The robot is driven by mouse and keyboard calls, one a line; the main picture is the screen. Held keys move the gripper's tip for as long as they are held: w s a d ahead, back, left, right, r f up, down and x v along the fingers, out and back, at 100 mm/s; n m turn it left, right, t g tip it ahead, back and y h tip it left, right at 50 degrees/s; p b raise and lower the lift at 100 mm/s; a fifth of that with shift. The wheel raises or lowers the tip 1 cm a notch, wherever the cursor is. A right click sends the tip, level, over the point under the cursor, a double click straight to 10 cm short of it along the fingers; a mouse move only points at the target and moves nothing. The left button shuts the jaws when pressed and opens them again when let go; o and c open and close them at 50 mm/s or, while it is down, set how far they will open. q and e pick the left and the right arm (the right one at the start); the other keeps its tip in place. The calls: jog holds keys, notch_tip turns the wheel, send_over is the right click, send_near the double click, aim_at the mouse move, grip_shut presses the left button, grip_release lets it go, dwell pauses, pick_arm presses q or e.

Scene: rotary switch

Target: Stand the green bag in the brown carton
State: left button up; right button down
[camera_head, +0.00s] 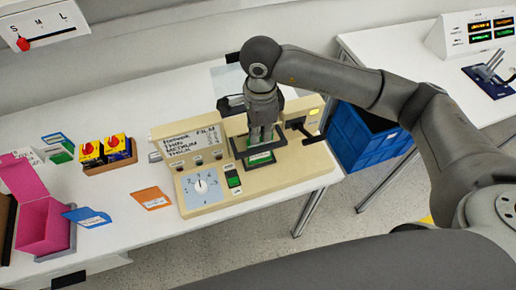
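A green bag (261,158) with a white label lies in the dark frame of the beige machine (238,196). My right gripper (261,140) points straight down over it, fingers close together. I cannot tell whether they hold the bag's upper edge. Another green piece (61,155) lies on the table at the left, beside a blue one. A brown carton (5,228) is cut off by the left picture edge, beside the pink carton (42,232). My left gripper is not in view.
The machine has a dial (200,186) and a green switch (233,179). An orange packet (153,198) and a blue packet (88,216) lie left of it. A blue crate (360,143) stands between the tables.

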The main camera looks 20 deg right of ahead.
notch_tip(320, 180, up, 11)
jog(key=p, duration=0.4)
dwell(0.9)
